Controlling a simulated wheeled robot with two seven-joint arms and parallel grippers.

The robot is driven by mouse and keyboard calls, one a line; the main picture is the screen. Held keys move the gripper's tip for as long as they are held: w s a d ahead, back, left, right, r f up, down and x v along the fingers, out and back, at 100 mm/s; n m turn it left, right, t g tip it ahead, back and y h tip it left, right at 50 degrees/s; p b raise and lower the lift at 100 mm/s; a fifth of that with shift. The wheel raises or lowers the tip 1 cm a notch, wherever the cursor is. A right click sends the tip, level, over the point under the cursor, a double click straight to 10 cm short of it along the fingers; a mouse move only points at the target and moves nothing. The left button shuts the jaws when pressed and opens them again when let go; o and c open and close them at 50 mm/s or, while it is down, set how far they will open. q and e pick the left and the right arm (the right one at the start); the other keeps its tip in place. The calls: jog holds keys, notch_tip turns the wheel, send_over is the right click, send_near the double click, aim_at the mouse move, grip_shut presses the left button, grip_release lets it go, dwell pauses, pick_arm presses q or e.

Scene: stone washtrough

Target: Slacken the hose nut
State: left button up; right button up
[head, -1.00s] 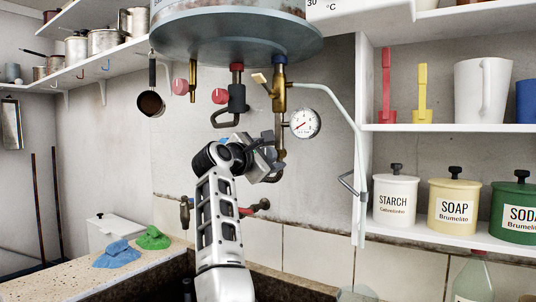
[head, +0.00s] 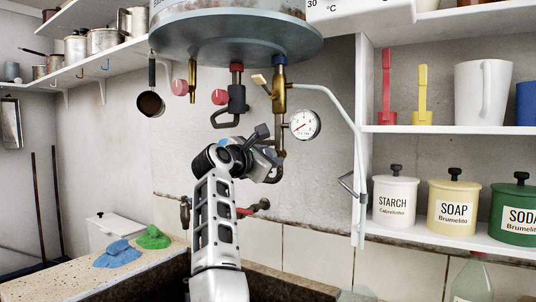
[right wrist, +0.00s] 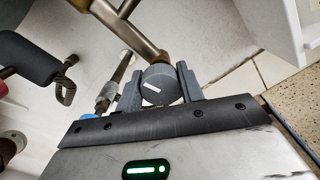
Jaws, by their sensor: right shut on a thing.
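My right gripper (head: 268,160) is under the boiler, at the lower end of the brass pipe (head: 279,98). In the right wrist view, the fingers of my right gripper (right wrist: 160,88) are shut on a round grey nut (right wrist: 160,84) with a white mark on its face. I take this to be the hose nut. The brass pipe (right wrist: 136,38) runs up behind it. In the head view, the gripper mostly hides the nut. My left gripper is not in view.
A pressure gauge (head: 304,124) is just right of the brass pipe. A black valve (head: 236,98) hangs left of it. A wall tap (head: 262,205) is below. The boiler (head: 236,35) is overhead.

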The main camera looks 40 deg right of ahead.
jog(key=n+p, duration=0.1)
jog(key=n, duration=0.2)
jog(key=n+p, duration=0.3)
jog(key=n, duration=0.3)
jog(key=shift+w+r+p, duration=0.1)
jog(key=shift+p, duration=0.25)
jog(key=n+p, duration=0.2)
jog(key=n, duration=0.1)
jog(key=n+p, duration=0.3)
jog(key=shift+n, duration=0.3)
jog(key=shift+n+p, duration=0.6)
jog(key=shift+n, duration=0.3)
jog(key=n, duration=0.2)
jog(key=shift+f+n, duration=0.25)
jog(key=shift+n, duration=0.05)
jog(key=n, duration=0.3)
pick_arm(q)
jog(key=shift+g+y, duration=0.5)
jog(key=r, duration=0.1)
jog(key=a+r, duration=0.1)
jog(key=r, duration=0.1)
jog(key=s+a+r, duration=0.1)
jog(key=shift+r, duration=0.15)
pick_arm(e)
jog(key=shift+n, duration=0.5)
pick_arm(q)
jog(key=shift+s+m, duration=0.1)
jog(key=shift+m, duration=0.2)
